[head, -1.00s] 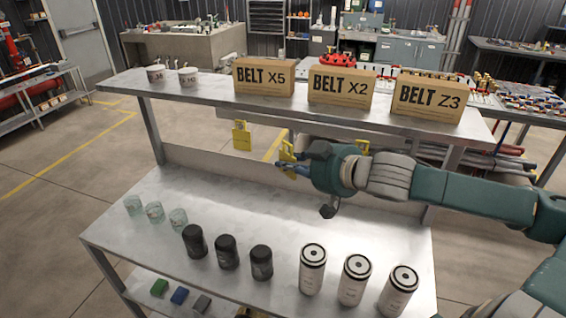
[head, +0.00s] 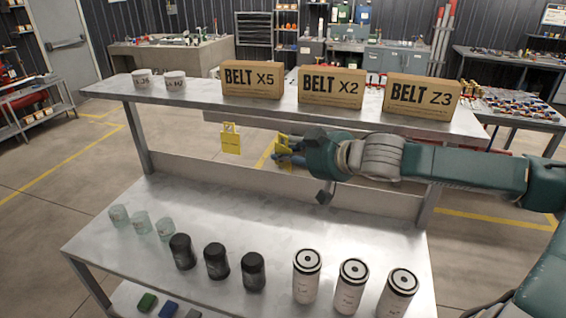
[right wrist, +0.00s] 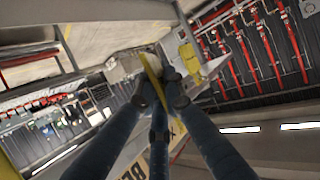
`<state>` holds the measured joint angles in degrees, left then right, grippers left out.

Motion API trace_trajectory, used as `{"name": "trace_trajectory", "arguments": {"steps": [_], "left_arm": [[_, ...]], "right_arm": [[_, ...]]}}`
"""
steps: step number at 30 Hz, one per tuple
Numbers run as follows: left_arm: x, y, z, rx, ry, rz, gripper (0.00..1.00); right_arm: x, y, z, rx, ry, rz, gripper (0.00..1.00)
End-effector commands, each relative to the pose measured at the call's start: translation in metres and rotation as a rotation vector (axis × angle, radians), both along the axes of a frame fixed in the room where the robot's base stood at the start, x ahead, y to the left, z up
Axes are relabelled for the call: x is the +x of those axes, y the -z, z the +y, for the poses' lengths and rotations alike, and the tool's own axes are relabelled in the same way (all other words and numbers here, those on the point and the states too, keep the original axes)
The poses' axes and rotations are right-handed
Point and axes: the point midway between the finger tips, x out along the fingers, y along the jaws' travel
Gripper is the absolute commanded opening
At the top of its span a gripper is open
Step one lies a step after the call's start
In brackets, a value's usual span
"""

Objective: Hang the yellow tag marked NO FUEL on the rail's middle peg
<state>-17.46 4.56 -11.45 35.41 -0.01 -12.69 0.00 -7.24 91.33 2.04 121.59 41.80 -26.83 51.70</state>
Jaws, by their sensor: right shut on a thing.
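My right gripper (head: 284,156) is shut on a yellow tag (head: 282,150) in front of the shelf, just below its front edge. In the right wrist view the held tag (right wrist: 153,72) shows nearly edge-on between the fingertips; its wording cannot be read. Another yellow tag (head: 230,139) hangs under the shelf to the left of my gripper, apart from it; it also shows in the right wrist view (right wrist: 188,54). The rail (head: 254,122) runs below the shelf edge. The middle peg cannot be made out. My left gripper is not in view.
Boxes marked BELT X5 (head: 251,81), BELT X2 (head: 331,88) and BELT Z3 (head: 421,95) stand on the upper shelf (head: 205,97) with two white cups. Jars, black canisters and white cylinders stand on the lower bench (head: 165,200). Its back part is clear.

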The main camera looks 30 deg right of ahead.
Motion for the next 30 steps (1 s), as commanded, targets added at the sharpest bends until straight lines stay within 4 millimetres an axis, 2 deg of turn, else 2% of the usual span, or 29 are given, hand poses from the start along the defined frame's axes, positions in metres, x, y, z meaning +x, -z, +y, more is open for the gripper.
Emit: {"name": "trace_trajectory", "arguments": {"steps": [1,6,18,30], "left_arm": [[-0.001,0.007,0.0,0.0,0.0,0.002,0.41],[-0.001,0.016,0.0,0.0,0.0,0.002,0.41],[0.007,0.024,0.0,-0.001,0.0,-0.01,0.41],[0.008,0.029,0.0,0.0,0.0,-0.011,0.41]], "right_arm": [[0.001,0.002,-0.002,-0.002,0.0,-0.001,0.0],[0.005,0.002,-0.006,-0.002,0.002,-0.002,0.0],[0.021,0.004,-0.024,0.0,0.002,-0.001,0.0],[0.027,0.007,-0.03,0.001,0.0,-0.002,0.0]]}}
